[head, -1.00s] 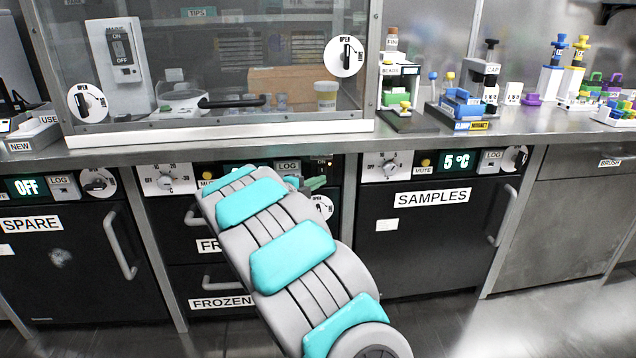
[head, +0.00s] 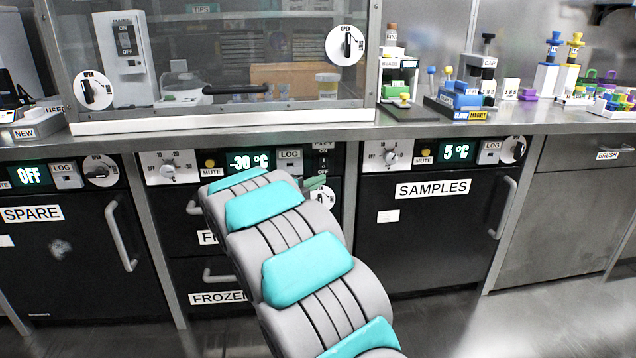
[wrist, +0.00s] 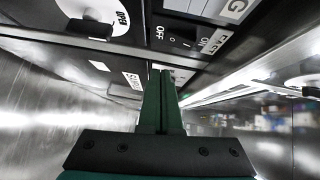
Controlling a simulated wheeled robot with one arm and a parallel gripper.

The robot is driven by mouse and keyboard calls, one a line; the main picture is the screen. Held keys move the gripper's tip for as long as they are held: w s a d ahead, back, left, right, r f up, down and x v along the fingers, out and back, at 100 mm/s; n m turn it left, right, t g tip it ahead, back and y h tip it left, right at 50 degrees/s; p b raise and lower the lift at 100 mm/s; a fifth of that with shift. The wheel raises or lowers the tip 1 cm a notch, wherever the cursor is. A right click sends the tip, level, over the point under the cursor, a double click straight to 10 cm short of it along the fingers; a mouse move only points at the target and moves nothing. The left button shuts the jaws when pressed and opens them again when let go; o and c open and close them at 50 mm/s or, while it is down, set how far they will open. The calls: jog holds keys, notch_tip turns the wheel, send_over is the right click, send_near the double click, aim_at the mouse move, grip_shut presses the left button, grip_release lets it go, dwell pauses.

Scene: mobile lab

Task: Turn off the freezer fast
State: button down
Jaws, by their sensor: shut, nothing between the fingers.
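The freezer (head: 186,234) is the middle black unit under the counter, with FROZEN labels on its drawers. Its display (head: 249,161) reads -30 °C. A small black rocker switch (head: 323,163) sits at the right of its panel. I cannot tell which side is pressed. My gripper (head: 316,182) is shut and empty, just below the switch. In the wrist view my fingertips (wrist: 162,74) point towards the panel below the switch, seemingly apart from it.
A round OPEN lock knob (head: 324,196) is just below the switch, partly behind my gripper. It shows close by in the wrist view (wrist: 92,24). The LOG box (head: 289,160) is left of the switch. The SAMPLES unit (head: 430,245) stands right, the SPARE unit (head: 60,265) left.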

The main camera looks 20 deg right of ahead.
jog(key=f+v, duration=0.2)
jog(key=v, duration=0.6)
jog(key=shift+a, duration=0.1)
